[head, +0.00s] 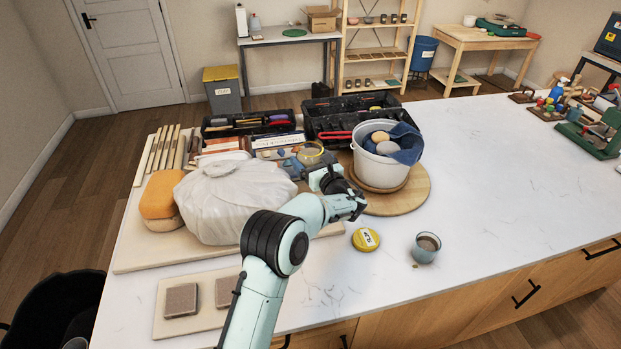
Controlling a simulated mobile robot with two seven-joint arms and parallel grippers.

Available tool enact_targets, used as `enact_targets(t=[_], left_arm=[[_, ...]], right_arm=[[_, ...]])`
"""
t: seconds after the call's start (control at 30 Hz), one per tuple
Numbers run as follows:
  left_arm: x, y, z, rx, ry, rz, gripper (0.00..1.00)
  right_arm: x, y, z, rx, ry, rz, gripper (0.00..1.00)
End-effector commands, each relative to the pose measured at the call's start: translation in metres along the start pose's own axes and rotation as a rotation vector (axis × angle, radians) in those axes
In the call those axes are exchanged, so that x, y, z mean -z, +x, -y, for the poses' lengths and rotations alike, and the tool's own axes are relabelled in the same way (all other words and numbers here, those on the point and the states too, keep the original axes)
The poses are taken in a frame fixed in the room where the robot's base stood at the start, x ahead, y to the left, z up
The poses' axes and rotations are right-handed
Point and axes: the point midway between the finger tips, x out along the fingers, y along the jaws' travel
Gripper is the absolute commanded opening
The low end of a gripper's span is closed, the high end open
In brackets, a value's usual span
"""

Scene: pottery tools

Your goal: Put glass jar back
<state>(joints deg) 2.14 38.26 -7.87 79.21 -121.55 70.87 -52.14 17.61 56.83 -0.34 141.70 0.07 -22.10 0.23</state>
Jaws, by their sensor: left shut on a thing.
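A clear glass jar (312,153) with a yellowish rim shows just beyond my left gripper (318,176), among the tools at the back of the worktop. My left gripper is shut on what looks like this jar; the hand hides its lower part and the exact contact. I cannot tell whether the jar's base touches anything. A yellow lid with a pale label (366,239) lies apart on the white worktop, right of my left forearm. My right gripper is not in view.
A white bucket (382,166) with sponges and a blue cloth stands on a round wooden board (411,196). A plastic-wrapped lump (232,205) and an orange sponge (160,195) are left. A grey-blue cup (426,248) stands in front. The worktop's right middle (510,190) is clear.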

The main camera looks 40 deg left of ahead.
Motion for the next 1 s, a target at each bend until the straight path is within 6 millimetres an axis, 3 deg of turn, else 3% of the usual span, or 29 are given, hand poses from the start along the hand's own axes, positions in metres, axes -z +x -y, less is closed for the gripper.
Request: enact_targets(t=[0.1,0.37,0.63,1.0], left_arm=[[0.014,0.000,0.000,0.000,-0.003,0.005,0.20],[0.028,0.001,0.000,-0.001,-0.003,0.006,0.20],[0.062,0.001,0.000,-0.001,-0.003,0.006,0.20],[0.067,0.000,0.001,0.000,-0.005,0.007,0.20]], right_arm=[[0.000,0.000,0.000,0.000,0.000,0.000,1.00],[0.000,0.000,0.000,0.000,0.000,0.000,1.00],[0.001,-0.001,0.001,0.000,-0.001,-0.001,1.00],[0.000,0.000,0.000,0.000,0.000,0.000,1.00]])
